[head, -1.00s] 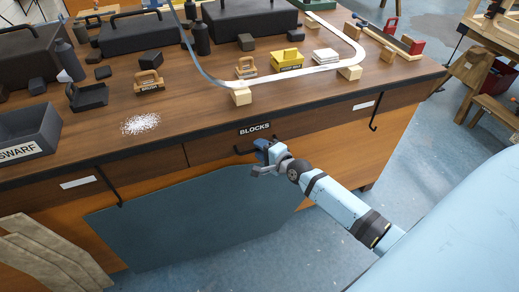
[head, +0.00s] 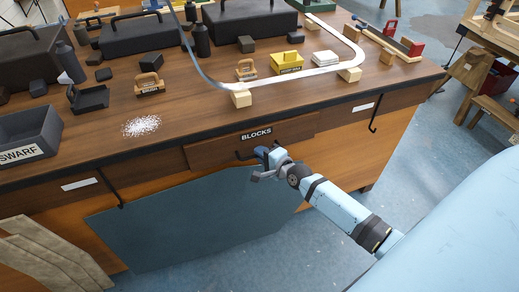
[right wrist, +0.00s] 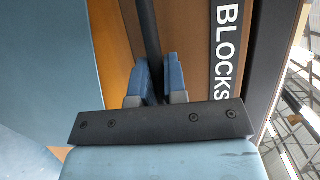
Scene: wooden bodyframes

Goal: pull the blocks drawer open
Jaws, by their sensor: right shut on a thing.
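The blocks drawer (head: 215,149) is in the front of the wooden bench, under the bench top's dark edge. Its front now stands a little out from the bench, with the white-on-black BLOCKS label (head: 256,134) near its top; the label also shows in the right wrist view (right wrist: 228,45). A dark bar handle (head: 242,156) sits below the label. My right gripper (head: 264,160) is shut on this handle; in the right wrist view the bar (right wrist: 148,40) runs between its blue fingers. The drawer's inside is hidden from this angle. My left gripper is not in view.
The bench top (head: 195,115) holds a swarf tray (head: 28,138), a white powder patch (head: 141,126), planes, dark cases and a long bent strip (head: 295,75) on wooden blocks. A blue-grey panel (head: 190,225) is below the drawer. Open floor (head: 325,250) lies in front.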

